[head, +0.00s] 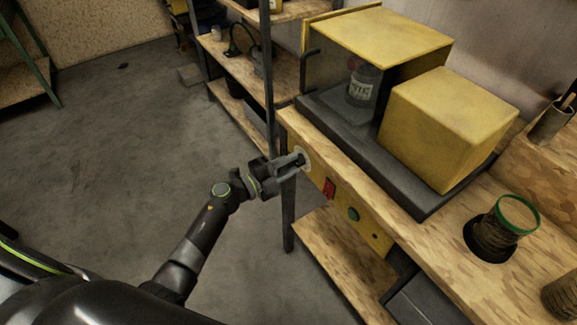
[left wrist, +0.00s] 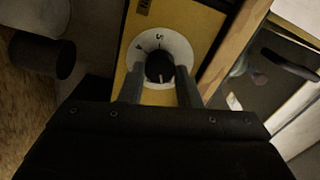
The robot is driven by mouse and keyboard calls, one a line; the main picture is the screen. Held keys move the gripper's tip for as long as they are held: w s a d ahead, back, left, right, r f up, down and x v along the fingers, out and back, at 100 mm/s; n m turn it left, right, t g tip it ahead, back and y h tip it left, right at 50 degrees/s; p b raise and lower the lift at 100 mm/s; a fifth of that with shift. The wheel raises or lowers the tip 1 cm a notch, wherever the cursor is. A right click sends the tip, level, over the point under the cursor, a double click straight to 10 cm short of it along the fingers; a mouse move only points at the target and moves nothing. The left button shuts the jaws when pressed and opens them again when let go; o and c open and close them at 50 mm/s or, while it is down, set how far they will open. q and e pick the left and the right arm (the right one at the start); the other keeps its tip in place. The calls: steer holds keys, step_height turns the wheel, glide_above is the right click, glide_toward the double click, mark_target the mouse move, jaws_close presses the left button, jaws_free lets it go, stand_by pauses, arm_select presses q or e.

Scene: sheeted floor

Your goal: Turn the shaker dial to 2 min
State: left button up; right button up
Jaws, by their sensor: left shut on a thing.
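The dial is a black knob (left wrist: 160,66) on a round white scale plate, set in a yellow panel. In the left wrist view the scale carries small dark marks, too small to read surely, and a pale line shows on the lower part of the knob. In the head view the plate (head: 305,157) shows just past my fingertips. My left gripper (head: 297,160) is shut on the knob, with one finger on each side in the left wrist view (left wrist: 159,78). The shaker (head: 385,35) is a yellow-topped housing above, with a labelled bottle (head: 363,86) inside. My right gripper is not in view.
A red switch (head: 329,188) and a green button (head: 353,214) sit on the panel right of the dial. A green-rimmed jar (head: 516,214) is on the wooden bench. Shelves (head: 235,58) stand behind; the floor at left is open.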

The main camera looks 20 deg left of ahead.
arm_select(q)
steer(key=m+b, duration=0.1)
steer(key=m, duration=0.2)
steer(key=shift+f+m, duration=0.15)
steer(key=shift+m, duration=0.25)
steer(key=shift+m+b, duration=0.6)
steer(key=shift+m, duration=1.1)
steer(key=o, duration=1)
steer(key=shift+s, duration=0.1)
steer(key=shift+b+v, duration=1.5)
steer(key=shift+v, duration=7.15)
